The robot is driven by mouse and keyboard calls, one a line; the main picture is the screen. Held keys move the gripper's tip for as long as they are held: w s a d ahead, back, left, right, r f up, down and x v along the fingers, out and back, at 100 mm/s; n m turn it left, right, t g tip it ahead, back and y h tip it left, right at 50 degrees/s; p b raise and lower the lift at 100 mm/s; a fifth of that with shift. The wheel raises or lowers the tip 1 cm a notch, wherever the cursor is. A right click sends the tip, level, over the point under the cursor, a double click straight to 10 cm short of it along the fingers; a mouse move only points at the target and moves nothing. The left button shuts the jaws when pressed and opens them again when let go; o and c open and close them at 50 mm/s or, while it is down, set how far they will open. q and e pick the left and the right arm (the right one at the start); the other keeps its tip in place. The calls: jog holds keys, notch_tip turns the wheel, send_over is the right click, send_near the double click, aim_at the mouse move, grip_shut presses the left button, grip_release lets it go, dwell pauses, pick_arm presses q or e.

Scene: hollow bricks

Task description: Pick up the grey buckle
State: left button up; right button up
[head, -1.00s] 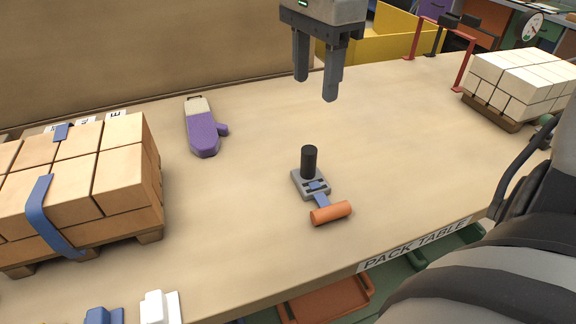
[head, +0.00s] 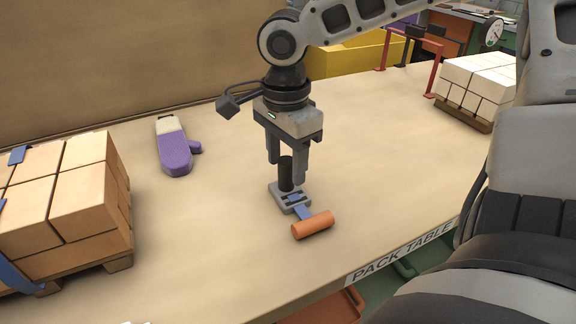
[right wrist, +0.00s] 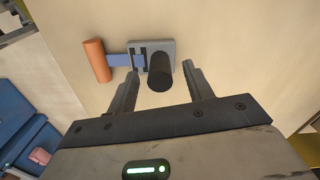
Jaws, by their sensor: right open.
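The grey buckle (head: 281,205) lies on the table with a black upright post (head: 286,174) standing on it. A blue strap (head: 304,213) runs from it to an orange cylinder (head: 312,225). My right gripper (head: 286,176) is open above the buckle, with its fingers on both sides of the post. In the right wrist view the post (right wrist: 159,72) shows between the open fingers (right wrist: 160,75), and the grey plate (right wrist: 168,45) lies beyond the fingertips. I cannot tell whether a finger touches the post. My left gripper is not in view.
A pallet of tan bricks (head: 84,195) stands at the left on the pack table (head: 215,255). A purple mitten (head: 176,155) lies behind the buckle. A pallet of white bricks (head: 478,75) and a red frame (head: 437,62) stand at the right. The table around the buckle is clear.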

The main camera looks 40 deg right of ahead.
jog(key=shift+f, duration=0.95)
jog(key=shift+c, duration=0.2)
grip_shut()
jog(key=shift+r, duration=0.1)
